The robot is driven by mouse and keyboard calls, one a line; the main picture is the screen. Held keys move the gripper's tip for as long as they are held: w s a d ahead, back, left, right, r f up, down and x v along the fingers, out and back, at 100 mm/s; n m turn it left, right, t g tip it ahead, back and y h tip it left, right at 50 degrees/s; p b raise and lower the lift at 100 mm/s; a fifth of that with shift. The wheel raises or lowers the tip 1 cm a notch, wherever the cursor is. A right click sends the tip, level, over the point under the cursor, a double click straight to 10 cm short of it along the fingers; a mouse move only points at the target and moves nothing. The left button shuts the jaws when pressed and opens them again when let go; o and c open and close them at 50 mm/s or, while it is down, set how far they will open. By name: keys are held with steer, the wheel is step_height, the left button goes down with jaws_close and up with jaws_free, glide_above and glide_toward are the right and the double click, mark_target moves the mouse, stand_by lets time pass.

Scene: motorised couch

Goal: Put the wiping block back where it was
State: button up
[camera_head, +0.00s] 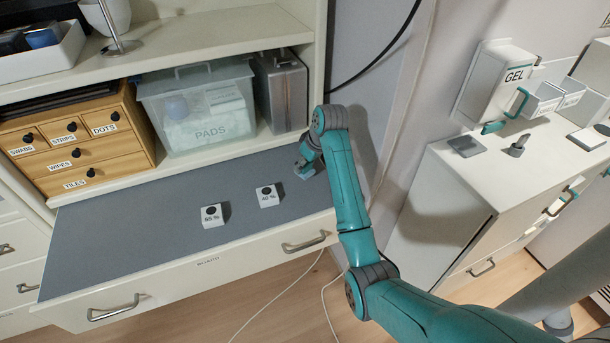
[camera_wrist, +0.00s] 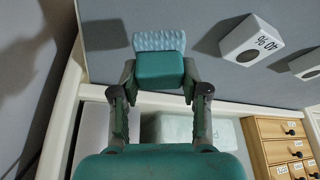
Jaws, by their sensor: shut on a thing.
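The wiping block (camera_wrist: 160,68) is a teal block with a light-blue textured face, seen between the fingers in the wrist view. My gripper (camera_wrist: 160,82) is shut on its two sides. In the head view my gripper (camera_head: 305,165) is at the right end of the grey pull-out board (camera_head: 120,235), and a pale bit of the block (camera_head: 305,174) shows below it. A shadow lies beside the block in the wrist view. I cannot tell whether it touches the board.
Two white blocks, one marked 40 % (camera_head: 268,196) and one 65 % (camera_head: 213,216), stand on the board. Behind are a wooden drawer box (camera_head: 80,145), a clear PADS bin (camera_head: 200,110) and a grey case (camera_head: 281,90). A white cabinet (camera_head: 500,175) stands right. The board's left part is clear.

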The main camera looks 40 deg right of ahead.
mark_target(307, 171)
steer(key=shift+f, duration=2.4)
steer(key=shift+f, duration=0.1)
steer(key=o, duration=1.1)
steer(key=v, duration=1.2)
